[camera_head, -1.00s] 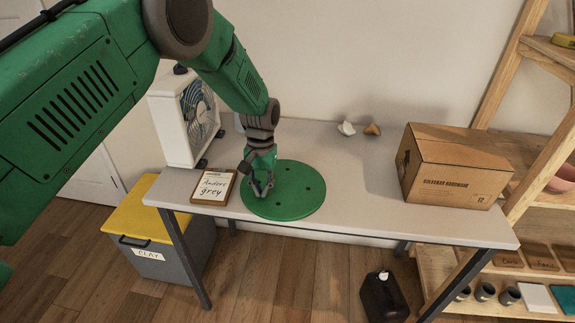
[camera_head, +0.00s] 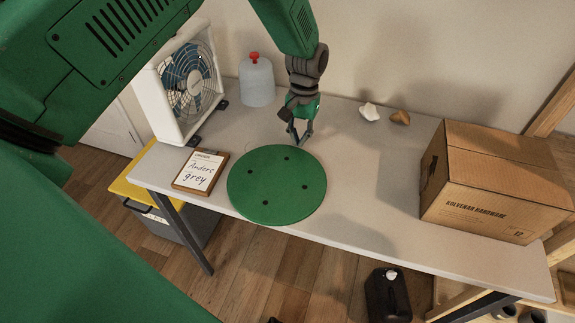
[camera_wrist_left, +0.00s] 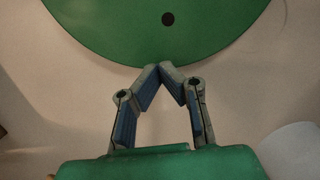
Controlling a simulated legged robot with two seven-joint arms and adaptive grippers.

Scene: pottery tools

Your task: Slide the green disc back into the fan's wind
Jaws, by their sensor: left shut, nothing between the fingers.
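The green disc (camera_head: 277,187) lies flat on the grey table, with its near edge at or slightly past the table's front edge. It has several small dark holes. My left gripper (camera_head: 301,147) is shut and empty, just beyond the disc's far right rim. In the left wrist view, the gripper's fingertips (camera_wrist_left: 159,68) meet at the edge of the disc (camera_wrist_left: 150,25); I cannot tell if they touch it. The white box fan (camera_head: 181,82) stands upright at the table's left end, facing right. My right gripper is not in view.
A clipboard (camera_head: 200,171) reading "Anders grey" lies between fan and disc. A jug with a red cap (camera_head: 257,80) stands at the back. Two small lumps (camera_head: 399,118) lie near the wall. A cardboard box (camera_head: 495,180) fills the right end. The table between disc and box is clear.

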